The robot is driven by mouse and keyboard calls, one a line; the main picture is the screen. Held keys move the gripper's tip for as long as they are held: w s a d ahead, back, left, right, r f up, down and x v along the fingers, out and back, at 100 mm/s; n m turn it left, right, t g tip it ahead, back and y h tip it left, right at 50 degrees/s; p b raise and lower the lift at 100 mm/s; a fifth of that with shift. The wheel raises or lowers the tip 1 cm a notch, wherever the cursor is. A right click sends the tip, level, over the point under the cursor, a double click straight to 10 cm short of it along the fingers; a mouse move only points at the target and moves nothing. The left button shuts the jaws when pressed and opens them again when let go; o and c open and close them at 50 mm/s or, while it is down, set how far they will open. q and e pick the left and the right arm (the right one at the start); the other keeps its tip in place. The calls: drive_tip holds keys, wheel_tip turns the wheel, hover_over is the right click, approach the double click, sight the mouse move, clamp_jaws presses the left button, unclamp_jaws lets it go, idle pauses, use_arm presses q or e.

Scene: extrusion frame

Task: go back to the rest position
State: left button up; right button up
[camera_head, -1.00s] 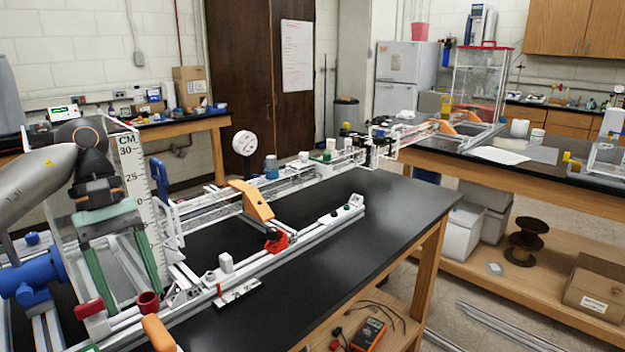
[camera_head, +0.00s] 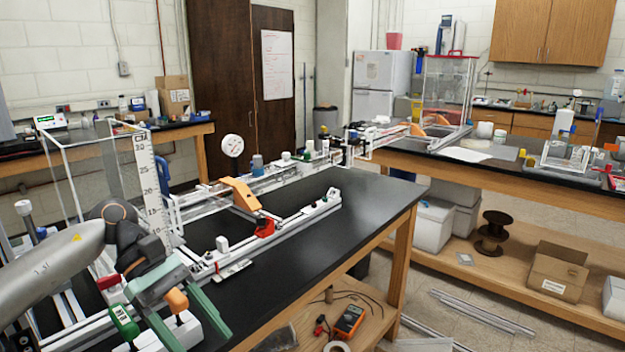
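My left gripper (camera_head: 203,338) is at the lower left, at the end of my grey arm. Its two green fingers are spread apart and point down toward the bottom of the picture. A white block with an orange knob (camera_head: 177,301) shows between the fingers; I cannot tell whether anything touches it. A block with a green knob (camera_head: 124,322) is just left of the fingers. My arm hides part of the extrusion frame's near end. The frame's long rail (camera_head: 285,226) runs along the black table (camera_head: 350,215). My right gripper is not in view.
A clear box with a ruler (camera_head: 150,190) stands close behind my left arm. An orange bracket (camera_head: 240,193), a red part (camera_head: 264,227) and a round dial (camera_head: 232,146) are on the frame. The table's right part is bare. A shelf below holds an orange meter (camera_head: 349,319).

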use_arm(q)
drive_tip(key=s+d+n+t+h+p, duration=0.2)
drive_tip(key=d+n+t+h, duration=0.1)
drive_tip(key=d+n+h, duration=1.05)
drive_tip(key=a+f+n+t+y+p, duration=0.1)
drive_tip(key=a+f+n+t+y, duration=0.35)
drive_tip(key=n, duration=0.75)
drive_tip(key=w+a+f+n+t+y+p, duration=0.1)
drive_tip(key=f+n+t+y, duration=0.5)
drive_tip(key=n, duration=0.5)
drive_tip(key=a+f+n+t+y, duration=0.2)
drive_tip(key=f+n+t+y, duration=0.35)
drive_tip(key=n, duration=0.65)
drive_tip(key=s+a+f+n+g+y, duration=0.1)
drive_tip(key=s+a+f+n+g, duration=0.1)
drive_tip(key=s+f, duration=0.3)
drive_tip(key=s+a+f+n+g+y, duration=0.1)
drive_tip(key=s+a+f+n+g, duration=0.1)
drive_tip(key=s+f+n, duration=0.2)
drive_tip(key=s+a+f+n+g+y+p, duration=0.1)
drive_tip(key=s+a+f+n, duration=0.2)
drive_tip(key=s+f, duration=0.3)
drive_tip(key=shift+f+n+g, duration=0.4)
drive_tip(key=shift+n, duration=0.05)
